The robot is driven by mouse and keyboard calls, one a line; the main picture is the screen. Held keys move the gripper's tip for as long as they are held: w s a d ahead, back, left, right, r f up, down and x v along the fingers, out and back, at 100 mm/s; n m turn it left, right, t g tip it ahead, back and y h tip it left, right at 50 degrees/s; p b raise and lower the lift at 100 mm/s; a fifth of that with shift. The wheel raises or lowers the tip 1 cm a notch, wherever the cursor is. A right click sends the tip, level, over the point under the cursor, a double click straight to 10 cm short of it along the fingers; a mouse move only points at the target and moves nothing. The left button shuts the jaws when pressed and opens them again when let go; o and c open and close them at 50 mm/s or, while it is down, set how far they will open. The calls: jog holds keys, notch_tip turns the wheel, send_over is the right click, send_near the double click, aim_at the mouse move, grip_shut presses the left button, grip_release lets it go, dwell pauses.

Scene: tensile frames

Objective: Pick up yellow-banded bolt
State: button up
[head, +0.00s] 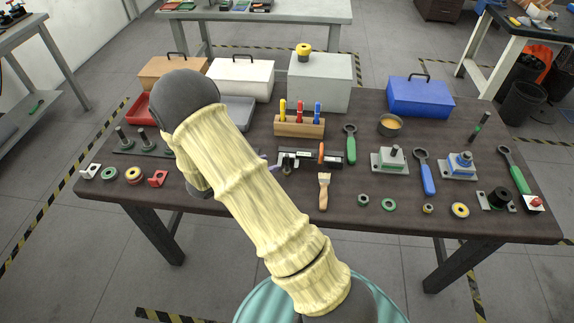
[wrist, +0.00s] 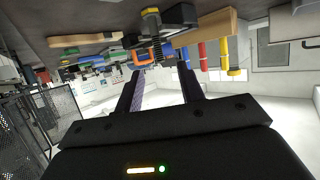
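In the wrist view, which shows the table upside down, a dark threaded bolt (wrist: 156,46) with a yellow part (wrist: 150,12) at its table end stands upright beyond my fingers. My gripper (wrist: 159,75) is open, its two dark fingers apart, with nothing seen between them. The bolt lies roughly in line with the gap, apart from the fingers. In the head view my arm, in a pale yellow sleeve, covers the middle of the table and hides most of my gripper. I cannot clearly make out the bolt there.
A wooden block with coloured-handled tools (head: 300,127), a brush (head: 323,192) and a green-handled wrench (head: 350,145) lie close by on the dark table (head: 300,215). Left stand two bolts on a plate (head: 148,153). Boxes, including a blue one (head: 420,98), line the back.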

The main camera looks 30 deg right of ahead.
aim_at(287, 170)
jog(key=shift+x, duration=2)
jog(key=shift+p+x, duration=0.6)
jog(key=shift+x, duration=2.05)
grip_shut()
